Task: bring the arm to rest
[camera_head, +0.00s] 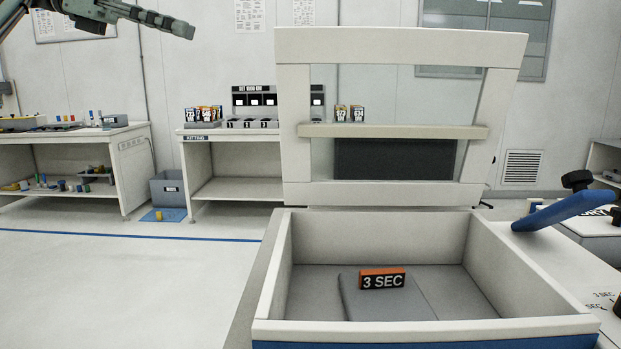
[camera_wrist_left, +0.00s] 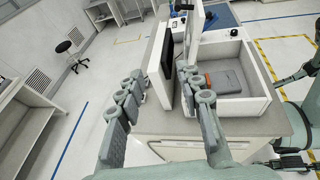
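My left gripper (camera_head: 150,20) is at the top left of the head view, raised in the air in front of the back wall and well away from the work surfaces. In the left wrist view its two jointed grey fingers (camera_wrist_left: 161,76) are spread apart, with nothing between them. The white open-topped box (camera_head: 272,275) with its upright windowed lid lies to the right of this gripper in the head view. An orange-and-black "3 SEC" block (camera_head: 382,278) lies inside the box.
A blue handle (camera_head: 563,210) stands beside the box. A kitting bench (camera_head: 232,135) and a shelf bench (camera_head: 75,138) line the back wall, with a grey bin (camera_head: 168,189) between them. A stool (camera_wrist_left: 71,55) shows in the left wrist view. The floor at left is clear.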

